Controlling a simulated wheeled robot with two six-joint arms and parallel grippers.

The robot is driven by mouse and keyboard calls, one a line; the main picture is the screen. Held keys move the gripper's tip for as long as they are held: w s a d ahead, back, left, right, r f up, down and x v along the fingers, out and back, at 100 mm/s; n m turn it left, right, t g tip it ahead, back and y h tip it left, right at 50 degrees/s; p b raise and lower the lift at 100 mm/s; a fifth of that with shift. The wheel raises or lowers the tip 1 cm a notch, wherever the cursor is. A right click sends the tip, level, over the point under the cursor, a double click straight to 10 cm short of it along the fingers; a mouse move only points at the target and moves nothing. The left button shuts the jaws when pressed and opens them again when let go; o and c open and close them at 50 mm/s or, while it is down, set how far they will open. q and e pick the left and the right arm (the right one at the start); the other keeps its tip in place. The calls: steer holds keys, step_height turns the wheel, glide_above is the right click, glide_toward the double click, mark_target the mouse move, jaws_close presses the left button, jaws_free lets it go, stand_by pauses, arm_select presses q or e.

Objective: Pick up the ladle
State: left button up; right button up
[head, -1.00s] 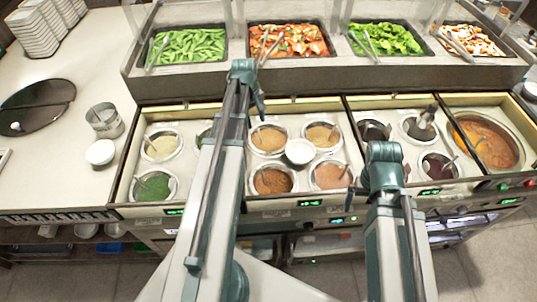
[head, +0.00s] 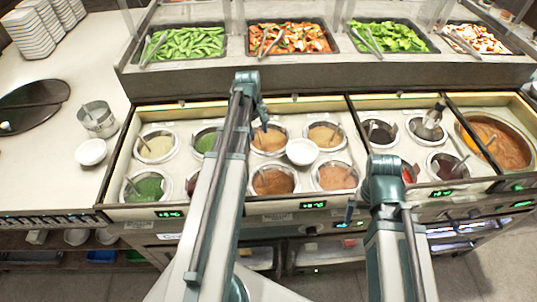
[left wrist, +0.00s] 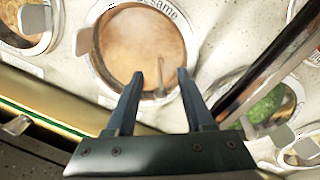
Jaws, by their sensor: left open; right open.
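Several ladles stand in the round sauce wells; the pictures do not show which one the task means. My left gripper (head: 264,119) is open and empty above a light brown sauce well (head: 275,143) in the back row. In the left wrist view, that well (left wrist: 137,40) lies beyond the open fingers (left wrist: 156,80). A thin ladle handle (left wrist: 160,84) shows between the fingertips in the picture; I cannot tell whether they touch it. My right gripper (head: 350,212) is mostly hidden by its own arm, low at the counter's front.
A white bowl (head: 302,151) stands between the wells, close right of my left gripper. Another white bowl (head: 91,152) and a metal container (head: 97,120) stand on the left counter. A large soup pot (head: 505,145) is at right. Food trays (head: 290,53) line the back.

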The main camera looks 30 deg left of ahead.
arm_select(q)
jaws_close()
steer(key=shift+r, duration=0.1)
stand_by(0.4)
step_height(320, 180, up, 10)
steer(key=p, duration=1)
